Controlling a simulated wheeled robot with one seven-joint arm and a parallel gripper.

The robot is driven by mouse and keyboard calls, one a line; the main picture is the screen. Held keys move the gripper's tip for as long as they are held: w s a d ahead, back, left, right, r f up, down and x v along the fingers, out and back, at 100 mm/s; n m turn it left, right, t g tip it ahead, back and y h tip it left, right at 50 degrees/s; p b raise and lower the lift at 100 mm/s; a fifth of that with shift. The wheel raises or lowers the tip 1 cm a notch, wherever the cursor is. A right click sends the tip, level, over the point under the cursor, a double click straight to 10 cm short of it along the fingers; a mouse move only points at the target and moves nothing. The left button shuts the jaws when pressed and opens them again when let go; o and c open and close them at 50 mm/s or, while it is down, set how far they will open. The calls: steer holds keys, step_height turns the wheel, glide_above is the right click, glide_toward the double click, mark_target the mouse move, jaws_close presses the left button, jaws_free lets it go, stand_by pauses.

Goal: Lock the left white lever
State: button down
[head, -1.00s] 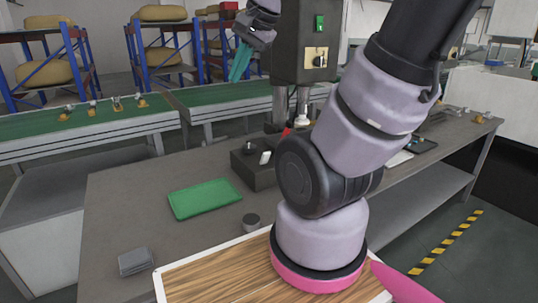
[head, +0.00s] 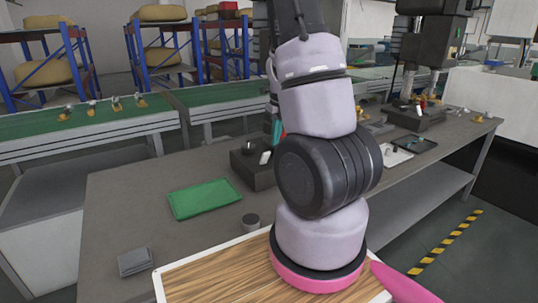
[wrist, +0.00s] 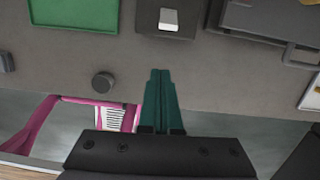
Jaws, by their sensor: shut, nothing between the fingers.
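The left white lever (head: 266,157) is a small white tab on the front of a dark block (head: 246,168), just left of my arm in the head view. In the wrist view the white lever (wrist: 168,19) shows at the top, on the dark fixture. My gripper (wrist: 160,72) has teal fingers pressed together with nothing between them. They point toward the lever and are apart from it in the picture.
A green tray (head: 204,198), a round grey knob (head: 251,220) and a grey stack (head: 135,262) lie on the grey table (head: 115,205). A second press (head: 428,45) stands at the right with its own dark base. The left press is mostly hidden behind my arm.

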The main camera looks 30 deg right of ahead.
mark_target(265, 158)
steer(key=shift+d+f, duration=0.25)
steer(key=shift+w+a+f, duration=0.1)
steer(key=shift+w+f, duration=0.75)
steer(key=shift+f, duration=0.5)
steer(key=shift+w+d+f, duration=0.1)
steer(key=shift+w+f, duration=0.7)
steer(key=shift+f, duration=0.5)
steer(key=shift+w+a+f, duration=0.1)
steer(key=shift+w+f, duration=0.75)
steer(key=shift+f, duration=0.5)
